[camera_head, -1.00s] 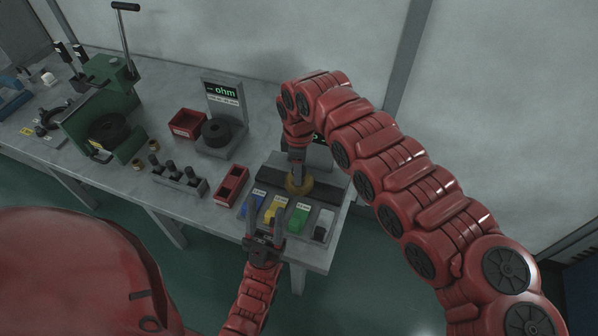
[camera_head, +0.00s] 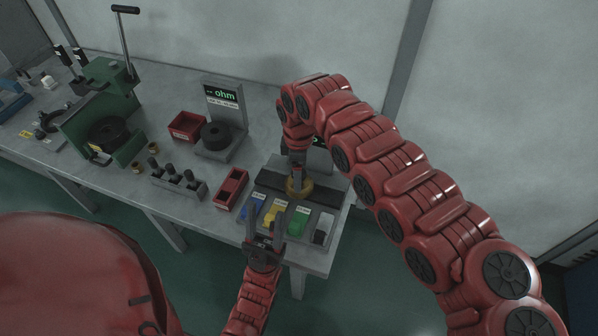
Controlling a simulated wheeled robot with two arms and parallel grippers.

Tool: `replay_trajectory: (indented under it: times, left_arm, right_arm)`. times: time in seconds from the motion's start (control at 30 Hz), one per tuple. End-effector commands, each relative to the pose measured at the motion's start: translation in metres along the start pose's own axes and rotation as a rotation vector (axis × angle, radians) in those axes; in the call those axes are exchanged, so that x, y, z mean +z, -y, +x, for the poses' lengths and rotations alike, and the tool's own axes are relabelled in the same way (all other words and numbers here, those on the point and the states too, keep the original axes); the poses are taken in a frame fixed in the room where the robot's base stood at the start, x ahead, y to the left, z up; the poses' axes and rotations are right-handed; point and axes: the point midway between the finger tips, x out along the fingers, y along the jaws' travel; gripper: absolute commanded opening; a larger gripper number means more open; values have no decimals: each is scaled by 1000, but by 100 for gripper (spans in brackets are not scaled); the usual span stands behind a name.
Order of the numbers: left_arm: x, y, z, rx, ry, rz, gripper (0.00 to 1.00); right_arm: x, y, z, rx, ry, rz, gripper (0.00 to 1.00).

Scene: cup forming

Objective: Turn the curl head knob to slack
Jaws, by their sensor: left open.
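A brass-coloured round knob (camera_head: 300,187) sits on a dark bar across the grey device at the right end of the bench. I take it for the curl head knob, but its label does not show. My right gripper (camera_head: 297,174) points down right at the knob from above. Its fingers are small and dark, so I cannot tell whether they grip it. My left gripper (camera_head: 265,228) is open and empty in front of the device, its two fingers pointing up towards the blue (camera_head: 252,212) and yellow (camera_head: 275,211) pieces.
A green piece (camera_head: 299,219) sits beside the yellow one. To the left are a red slotted tray (camera_head: 231,188), a grey rack with black pegs (camera_head: 180,183), an "ohm" display stand (camera_head: 223,100), a red bin (camera_head: 186,126) and a green lever press (camera_head: 103,85). My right arm hides the bench's back right.

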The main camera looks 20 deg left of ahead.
Motion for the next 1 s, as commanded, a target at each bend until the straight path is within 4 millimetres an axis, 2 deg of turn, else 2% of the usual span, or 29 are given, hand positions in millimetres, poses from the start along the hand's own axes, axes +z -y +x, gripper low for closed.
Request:
replay_trajectory:
  times: [0.13, 0.23, 0.37, 0.6, 0.77, 0.8, 1.0]
  left_arm:
    - [0, 0, -2, 0, 0, 0, 50]
    - [1, 0, -6, 0, 0, 0, 50]
    - [2, -1, -13, 0, 0, 0, 50]
    - [4, -1, -24, 0, 0, 0, 50]
    - [4, -1, -24, 0, 0, 0, 50]
    - [3, -1, -19, 0, 0, 0, 50]
    - [2, -1, -11, 0, 0, 0, 50]
  right_arm:
    - [0, -1, -5, 3, -2, 0, 78]
    - [-1, -2, -19, 6, -3, 0, 78]
    - [-1, -2, -48, 8, -2, 0, 78]
    - [-1, -1, -115, 8, -1, 0, 78]
    - [0, -1, -147, 6, 0, 0, 78]
    - [-1, 0, -156, 3, 0, -1, 78]
    - [0, 0, -173, 0, 0, 0, 78]
